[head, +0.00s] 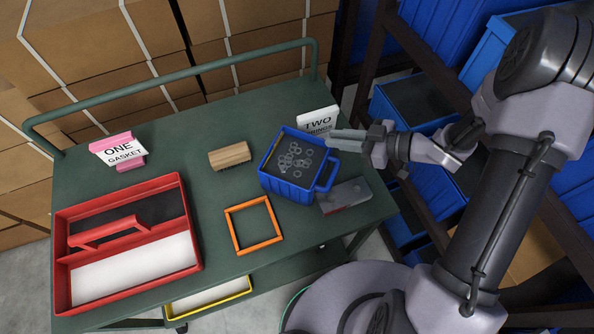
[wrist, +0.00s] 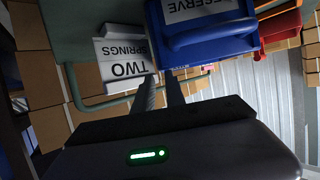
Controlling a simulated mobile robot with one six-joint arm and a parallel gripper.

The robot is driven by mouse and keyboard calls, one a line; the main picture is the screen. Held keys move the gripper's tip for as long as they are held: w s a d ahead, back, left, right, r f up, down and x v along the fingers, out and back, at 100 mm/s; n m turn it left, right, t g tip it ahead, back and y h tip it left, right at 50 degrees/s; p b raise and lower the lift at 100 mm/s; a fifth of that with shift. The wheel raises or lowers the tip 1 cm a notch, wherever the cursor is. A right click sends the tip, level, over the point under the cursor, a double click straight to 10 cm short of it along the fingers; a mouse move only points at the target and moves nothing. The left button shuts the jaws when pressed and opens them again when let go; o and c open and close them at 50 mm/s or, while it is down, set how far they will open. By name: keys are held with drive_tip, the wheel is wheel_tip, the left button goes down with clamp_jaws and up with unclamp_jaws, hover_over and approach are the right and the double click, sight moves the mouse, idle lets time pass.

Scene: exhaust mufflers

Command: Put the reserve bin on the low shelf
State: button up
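The reserve bin (head: 290,184) is a blue open bin with several metal rings inside, standing on the green cart top. In the wrist view the bin (wrist: 205,50) shows upside down at the top, with a RESERVE label and a blue handle (wrist: 212,34). The handle (head: 327,178) is on the bin's right side in the head view. My gripper (head: 345,140) is beside the bin's back right corner, apart from the handle. Its fingers (wrist: 161,88) are spread with nothing held between them. The cart's green lower shelf (head: 280,284) shows partly under the top's front edge.
A TWO SPRINGS sign (head: 318,121) stands close behind my fingers. A grey block (head: 345,196), an orange frame (head: 254,224), a wooden block (head: 230,155) and a red tray (head: 62,275) lie on the cart. A yellow-rimmed tray (head: 212,299) is below. A rack with blue bins (head: 412,100) stands right.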

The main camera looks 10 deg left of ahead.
sight(313, 136)
drive_tip(key=b+x, duration=0.1)
drive_tip(key=x, duration=0.1)
drive_tip(key=b+x, duration=0.1)
drive_tip(key=x, duration=0.3)
drive_tip(key=shift+a+r+b, duration=0.25)
drive_tip(key=shift+a+b, duration=0.15)
drive_tip(key=shift+a, duration=0.05)
drive_tip(key=shift+r, duration=0.1)
clamp_jaws()
idle(0.7)
